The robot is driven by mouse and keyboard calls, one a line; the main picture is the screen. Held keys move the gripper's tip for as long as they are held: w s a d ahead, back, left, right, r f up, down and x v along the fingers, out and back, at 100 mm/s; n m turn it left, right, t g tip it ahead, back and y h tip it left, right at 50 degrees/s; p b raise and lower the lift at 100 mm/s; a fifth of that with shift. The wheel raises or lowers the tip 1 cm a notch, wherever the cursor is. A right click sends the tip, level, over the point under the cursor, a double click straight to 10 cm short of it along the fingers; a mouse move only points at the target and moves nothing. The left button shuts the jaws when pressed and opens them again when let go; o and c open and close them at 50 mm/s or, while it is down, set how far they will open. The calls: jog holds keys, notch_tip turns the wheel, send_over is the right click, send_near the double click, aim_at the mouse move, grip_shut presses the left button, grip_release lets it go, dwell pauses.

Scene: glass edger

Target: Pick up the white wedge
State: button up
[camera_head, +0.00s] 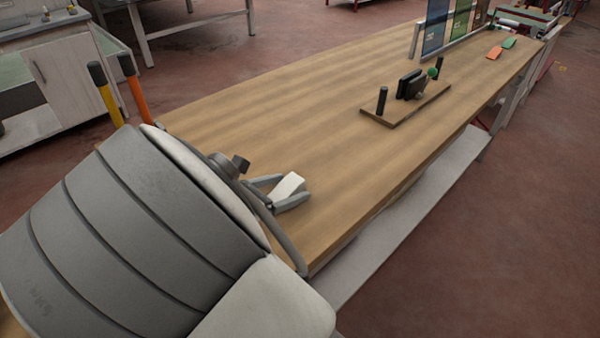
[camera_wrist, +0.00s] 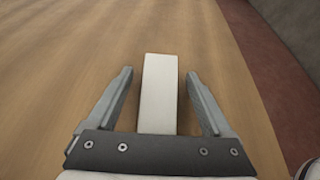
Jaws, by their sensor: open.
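The white wedge (camera_head: 288,185) lies on the wooden table near its close end in the head view. In the wrist view the wedge (camera_wrist: 159,92) is a long pale block between the two fingers of my gripper (camera_wrist: 160,88). A gap shows on each side, so neither finger touches it there. My gripper (camera_head: 280,190) is open around the wedge in the head view, low near the tabletop.
The wooden table (camera_head: 330,120) is clear around the wedge. Farther along stands a wooden board (camera_head: 408,112) with dark posts and a black device. Orange (camera_head: 494,53) and green (camera_head: 509,43) pieces lie at the far end. The table's right edge (camera_wrist: 250,90) is close to my gripper.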

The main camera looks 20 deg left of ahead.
jog(key=shift+w+d+f, duration=0.1)
jog(key=shift+w, duration=0.15)
jog(key=c, duration=1.3)
grip_shut()
jog(key=shift+r, duration=0.2)
